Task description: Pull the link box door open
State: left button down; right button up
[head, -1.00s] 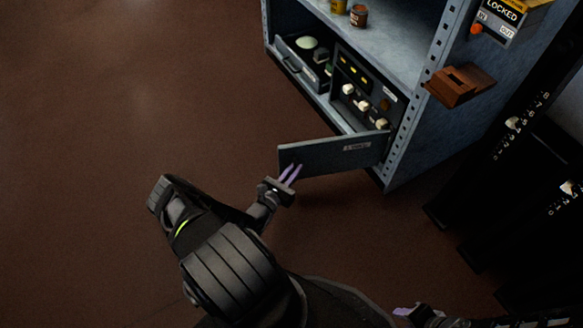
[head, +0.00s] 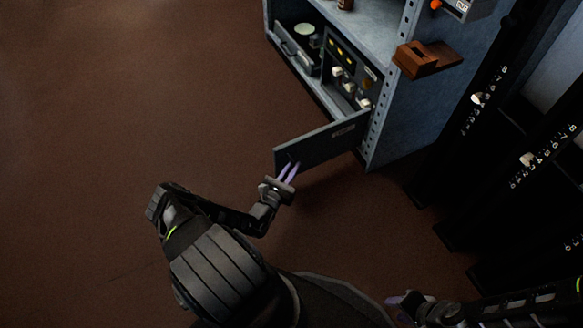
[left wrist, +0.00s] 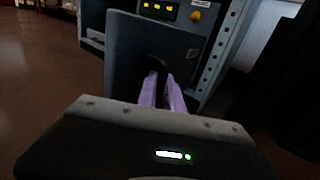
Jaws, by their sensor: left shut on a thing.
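The link box door (head: 325,143) is a grey-blue panel with a small label, swung well out from the lower cabinet on its right-hand side. Behind it, the link box (head: 345,75) is exposed, with yellow marks and several pale knobs. My left gripper (head: 288,172) is at the door's outer, free end, shut on its dark handle (left wrist: 155,62); the lilac fingers partly hide the handle. The door also shows in the left wrist view (left wrist: 128,55). My right gripper (head: 398,302) is at the bottom edge, away from the door; its fingers are too unclear to judge.
Black lever frames with white numbers (head: 490,95) stand at right. The brown floor (head: 130,110) at left is clear.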

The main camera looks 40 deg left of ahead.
pick_arm(q)
jog(key=c, duration=1.8)
grip_release()
jog(key=shift+w+d, duration=0.2)
jog(key=shift+o, duration=0.2)
jog(key=s+d+p, duration=0.1)
jog(key=s+p, duration=0.1)
jog(key=s, duration=0.5)
jog(key=shift+s, duration=0.4)
jog(key=shift+d, duration=0.1)
